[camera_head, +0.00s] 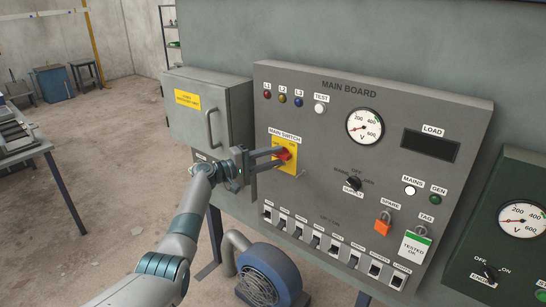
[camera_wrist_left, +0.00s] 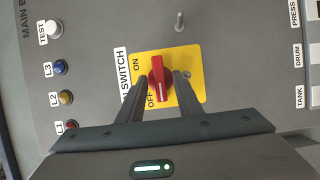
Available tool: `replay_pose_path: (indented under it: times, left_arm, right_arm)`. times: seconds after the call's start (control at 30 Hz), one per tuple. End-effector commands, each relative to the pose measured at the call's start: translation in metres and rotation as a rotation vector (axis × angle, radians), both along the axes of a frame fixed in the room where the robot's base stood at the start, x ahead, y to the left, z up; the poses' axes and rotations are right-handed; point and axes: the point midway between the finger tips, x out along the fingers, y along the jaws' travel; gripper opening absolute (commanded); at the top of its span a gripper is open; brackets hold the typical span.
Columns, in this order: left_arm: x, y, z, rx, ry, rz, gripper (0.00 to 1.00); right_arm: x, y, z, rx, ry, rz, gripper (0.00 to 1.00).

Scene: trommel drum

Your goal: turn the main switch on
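The main switch is a red rotary knob (camera_head: 285,154) on a yellow plate (camera_head: 293,163) at the left of the grey main board. In the left wrist view the knob (camera_wrist_left: 161,78) sits on its yellow plate (camera_wrist_left: 195,62), its white mark on the OFF side. My left gripper (camera_head: 280,158) reaches in from the left, its fingers pointing at the knob. In the left wrist view its fingers (camera_wrist_left: 160,82) are apart, one on each side of the knob, with a narrow gap visible on both sides. My right gripper is not in view.
A grey cabinet with a handle (camera_head: 208,112) stands left of the board. Breaker switches (camera_head: 315,238), a selector knob (camera_head: 354,184), an orange padlock (camera_head: 383,227) and a tag (camera_head: 414,246) are to the right and below. A blue blower (camera_head: 268,273) stands under the board.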

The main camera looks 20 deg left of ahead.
Motion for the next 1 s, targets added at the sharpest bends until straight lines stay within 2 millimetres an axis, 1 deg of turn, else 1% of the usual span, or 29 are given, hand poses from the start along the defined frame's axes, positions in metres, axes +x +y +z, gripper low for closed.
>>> replay_pose_path:
  times: [0.2, 0.27, 0.3, 0.33, 0.67, 0.87, 1.0]
  left_arm:
    - [0.000, 0.000, 0.000, 0.000, 0.000, 0.000, 0.32]
    - [0.000, 0.000, 0.000, 0.000, 0.000, 0.000, 0.18]
    - [0.000, 0.000, 0.000, 0.000, 0.000, 0.000, 0.08]
    - [0.000, 0.000, 0.000, 0.000, 0.000, 0.000, 0.01]
    - [0.000, 0.000, -0.001, 0.012, -0.004, 0.000, 0.00]
    - [0.000, 0.000, -0.002, 0.063, -0.024, -0.001, 0.00]
    - [0.000, 0.000, -0.002, 0.132, -0.049, 0.000, 0.00]
  right_arm:
    - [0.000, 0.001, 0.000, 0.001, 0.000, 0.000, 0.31]
    - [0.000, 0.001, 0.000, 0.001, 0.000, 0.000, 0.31]
    - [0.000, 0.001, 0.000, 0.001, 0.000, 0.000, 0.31]
    - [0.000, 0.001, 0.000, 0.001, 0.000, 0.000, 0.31]
    - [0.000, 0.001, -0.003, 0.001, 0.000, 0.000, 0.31]
    - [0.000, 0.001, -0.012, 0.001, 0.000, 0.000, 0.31]
    - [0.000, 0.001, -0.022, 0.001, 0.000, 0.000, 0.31]
